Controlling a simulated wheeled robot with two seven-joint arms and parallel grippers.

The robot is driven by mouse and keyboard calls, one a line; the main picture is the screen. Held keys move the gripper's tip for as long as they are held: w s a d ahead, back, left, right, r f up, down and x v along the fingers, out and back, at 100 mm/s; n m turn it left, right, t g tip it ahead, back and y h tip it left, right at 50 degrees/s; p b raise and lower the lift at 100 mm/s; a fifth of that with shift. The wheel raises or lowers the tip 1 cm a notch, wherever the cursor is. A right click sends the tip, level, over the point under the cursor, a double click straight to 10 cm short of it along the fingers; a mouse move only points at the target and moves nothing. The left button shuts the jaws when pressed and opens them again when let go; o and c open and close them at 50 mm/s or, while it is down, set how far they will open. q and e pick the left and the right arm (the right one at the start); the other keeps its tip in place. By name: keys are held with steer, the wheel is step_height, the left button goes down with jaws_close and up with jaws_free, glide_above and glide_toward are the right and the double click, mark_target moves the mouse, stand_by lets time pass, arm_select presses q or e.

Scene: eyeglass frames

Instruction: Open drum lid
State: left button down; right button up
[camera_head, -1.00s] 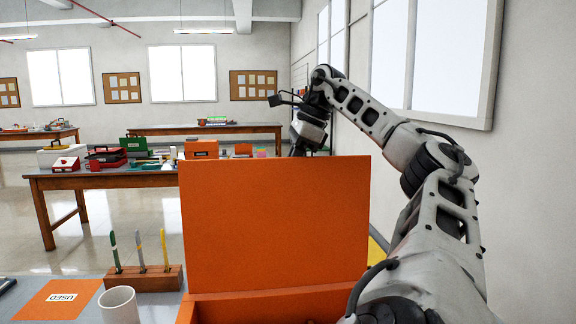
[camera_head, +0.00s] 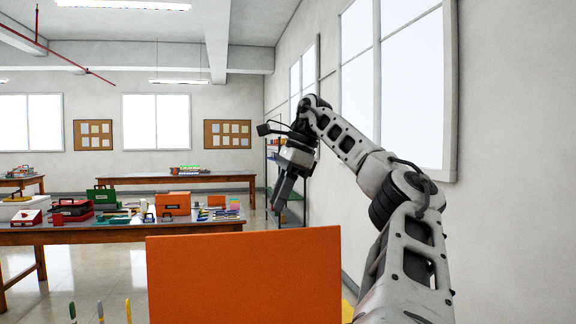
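I cannot make out a drum. A flat orange panel (camera_head: 243,280) stands upright at the bottom centre, close to me; in the earlier frame it rises from the back of an open orange box. That box is now below the picture. My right gripper (camera_head: 279,205) hangs at the end of my raised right arm, above and behind the panel's right part in the picture, apart from it. Its fingers point down and look dark and narrow; I cannot tell whether they are parted. I see nothing held. My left gripper is not in view.
A workbench (camera_head: 100,236) at the left holds a green case (camera_head: 103,195), an orange case (camera_head: 173,203) and red boxes. Another table (camera_head: 190,178) stands behind. A windowed wall (camera_head: 500,180) runs along the right, close to my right arm. Coloured pen tips (camera_head: 100,310) show at the bottom left.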

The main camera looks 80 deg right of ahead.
steer(key=shift+v, duration=2.5)
